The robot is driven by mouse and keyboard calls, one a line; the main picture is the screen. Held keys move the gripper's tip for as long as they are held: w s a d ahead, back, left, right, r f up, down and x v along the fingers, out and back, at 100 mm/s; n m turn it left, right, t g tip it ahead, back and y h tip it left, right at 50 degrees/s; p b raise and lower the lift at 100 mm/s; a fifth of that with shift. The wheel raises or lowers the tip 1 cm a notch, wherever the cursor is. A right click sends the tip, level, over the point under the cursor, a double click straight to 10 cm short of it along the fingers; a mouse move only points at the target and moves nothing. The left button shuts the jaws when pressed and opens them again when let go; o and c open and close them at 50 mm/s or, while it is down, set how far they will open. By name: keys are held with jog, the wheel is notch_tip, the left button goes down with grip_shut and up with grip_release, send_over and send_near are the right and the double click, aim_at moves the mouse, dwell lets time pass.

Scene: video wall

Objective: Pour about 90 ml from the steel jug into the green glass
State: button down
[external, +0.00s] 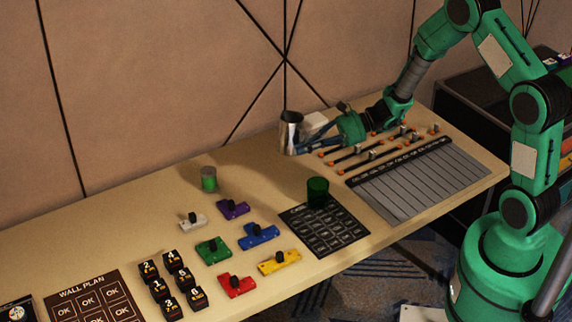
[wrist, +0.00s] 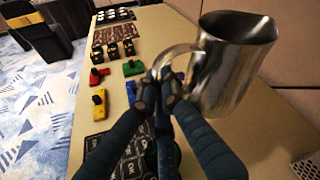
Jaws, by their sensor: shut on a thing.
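The steel jug (external: 291,132) is at the back of the table, near the wall, and looks roughly upright. My gripper (external: 303,149) is shut on its handle, which shows clearly in the wrist view with the jug (wrist: 235,65) to the right of my fingertips (wrist: 159,90). I cannot tell whether the jug's base touches the table, and its contents are hidden. The green glass (external: 317,191) stands upright on the back corner of a dark printed card (external: 325,236), in front of the jug and apart from it. In the wrist view my fingers mostly hide the glass.
A clear tumbler with a green lower part (external: 208,179) stands further left. Coloured knobbed blocks (external: 258,235), black numbered blocks (external: 171,285) and a wall plan board (external: 88,300) cover the left side. A slider panel (external: 420,180) lies right. A pale object (external: 315,122) is beside the jug.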

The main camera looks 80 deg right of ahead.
jog(key=s+a+f+m+h+b, duration=0.1)
jog(key=s+a+f+h+b, duration=0.15)
jog(key=s+a, duration=1.2)
jog(key=shift+m, duration=0.3)
jog(key=s+f, duration=0.1)
jog(key=f, duration=0.3)
jog(key=a+f+b, duration=0.1)
jog(key=f, duration=0.4)
jog(key=s+a+f, duration=0.1)
jog(key=f, duration=0.4)
jog(key=shift+s, duration=0.3)
jog(key=shift+d+r, duration=0.1)
jog(key=shift+r, duration=0.1)
jog(key=shift+w+d+r+m+g+y, duration=0.1)
jog(key=shift+w+d+r+m+y, duration=0.1)
jog(key=shift+r+m, duration=0.2)
jog(key=shift+w+d+r+m+g+y, duration=0.15)
jog(key=shift+d+r+m, duration=0.1)
jog(key=shift+r, duration=0.25)
jog(key=shift+w+d+r+m+g+y, duration=0.1)
jog(key=shift+d+r+m+y, duration=0.1)
jog(key=shift+r+m, duration=0.2)
jog(key=w+d+r+m+g+y+p, duration=0.3)
jog(key=d+r+m+p, duration=0.2)
jog(key=r+p, duration=0.5)
jog(key=shift+w+m+y+p, duration=0.4)
jog(key=shift+m+p, duration=0.05)
jog(key=shift+p, duration=0.7)
